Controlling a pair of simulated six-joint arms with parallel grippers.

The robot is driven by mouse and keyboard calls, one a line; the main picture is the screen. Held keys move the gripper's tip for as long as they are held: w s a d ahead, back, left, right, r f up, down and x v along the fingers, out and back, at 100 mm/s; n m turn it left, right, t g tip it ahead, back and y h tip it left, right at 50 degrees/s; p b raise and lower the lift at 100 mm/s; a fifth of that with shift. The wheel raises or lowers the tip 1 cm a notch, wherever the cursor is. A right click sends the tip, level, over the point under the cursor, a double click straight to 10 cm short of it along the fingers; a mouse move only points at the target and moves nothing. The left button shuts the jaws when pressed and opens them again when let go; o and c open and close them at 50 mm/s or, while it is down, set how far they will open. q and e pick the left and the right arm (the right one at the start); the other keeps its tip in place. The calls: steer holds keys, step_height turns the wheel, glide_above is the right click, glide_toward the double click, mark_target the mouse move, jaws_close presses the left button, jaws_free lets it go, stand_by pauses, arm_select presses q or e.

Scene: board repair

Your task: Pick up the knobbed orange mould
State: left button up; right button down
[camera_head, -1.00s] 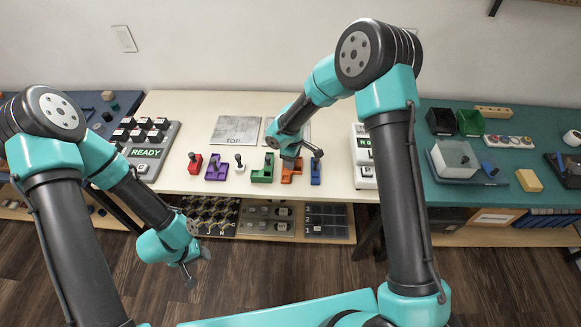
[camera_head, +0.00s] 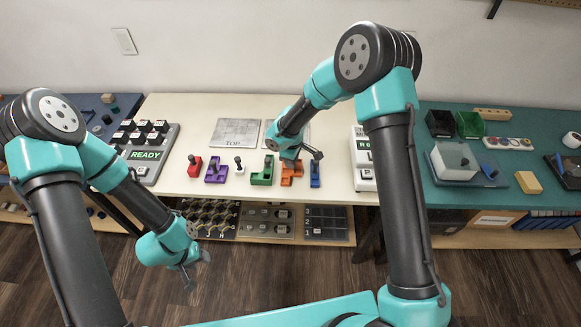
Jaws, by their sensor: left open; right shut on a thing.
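The orange mould (camera_head: 289,179) stands on the cream table between the green mould (camera_head: 262,177) and the blue mould (camera_head: 315,179). My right gripper (camera_head: 292,164) is over the orange mould from above, shut on its knob; the wrist hides the knob and most of the fingers. I cannot tell whether the mould's underside is clear of the table. My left gripper (camera_head: 194,272) is open and empty, low in front of the table's front edge.
A plate marked TOP (camera_head: 240,131) lies behind. A READY key panel (camera_head: 146,155) is at left. A shelf (camera_head: 260,236) with trays sits below.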

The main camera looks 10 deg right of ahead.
steer(key=shift+r, duration=0.15)
steer(key=shift+r, duration=0.65)
step_height(320, 180, up, 2)
steer(key=s+a+r, duration=0.1)
steer(key=s+a, duration=0.2)
steer(key=s, duration=1.2)
steer(key=shift+s+r, duration=0.2)
steer(key=shift+s, duration=0.2)
steer(key=shift+w+a, duration=0.1)
steer(key=w+a+r+m, duration=0.2)
steer(key=w+r+m, duration=0.8)
steer(key=w+m, duration=0.3)
steer(key=shift+w+r+m, duration=0.3)
steer(key=shift+w+m, duration=0.05)
steer(key=shift+m, duration=0.75)
steer(key=shift+a, duration=0.15)
